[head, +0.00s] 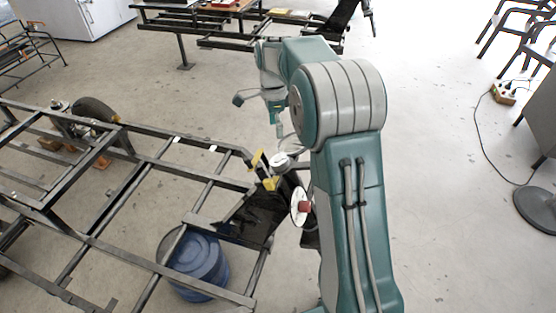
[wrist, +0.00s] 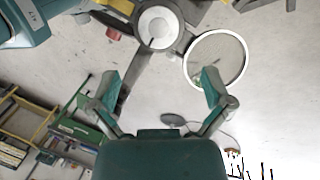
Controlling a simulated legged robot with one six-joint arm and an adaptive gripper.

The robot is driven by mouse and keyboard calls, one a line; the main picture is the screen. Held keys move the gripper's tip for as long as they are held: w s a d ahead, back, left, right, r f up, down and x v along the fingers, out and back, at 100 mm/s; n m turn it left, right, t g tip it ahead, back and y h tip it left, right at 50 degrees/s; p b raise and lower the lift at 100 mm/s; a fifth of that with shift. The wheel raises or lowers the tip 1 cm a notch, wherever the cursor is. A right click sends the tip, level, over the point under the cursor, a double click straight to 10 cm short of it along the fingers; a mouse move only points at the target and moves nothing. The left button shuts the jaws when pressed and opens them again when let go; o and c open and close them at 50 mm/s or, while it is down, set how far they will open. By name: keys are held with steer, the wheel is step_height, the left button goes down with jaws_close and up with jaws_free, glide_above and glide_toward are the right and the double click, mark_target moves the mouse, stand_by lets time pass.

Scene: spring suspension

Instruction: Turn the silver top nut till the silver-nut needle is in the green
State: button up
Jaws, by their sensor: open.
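My gripper (head: 277,122) hangs above the end of the black frame in the head view, pointing down. In the wrist view my gripper (wrist: 161,88) has its two green fingers spread wide with nothing between them. A round silver part, which looks like the silver top nut (wrist: 157,27), lies beyond the fingertips at the top of the wrist view; a silver round top also shows in the head view (head: 282,160). A pale, rimmed disc, possibly a dial (wrist: 215,58), sits right of it, close to the right finger.
A yellow bracket (head: 264,170) stands beside the silver top. A white disc with a red knob (head: 301,207) is just below it, close to my arm. The black tubular frame (head: 120,240) fills the left, with a blue barrel (head: 197,262) under it.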

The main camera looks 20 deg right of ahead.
mark_target(278, 159)
steer(key=x, duration=1)
steer(key=shift+s+f, duration=0.1)
steer(key=shift+f, duration=0.25)
steer(key=c, duration=1)
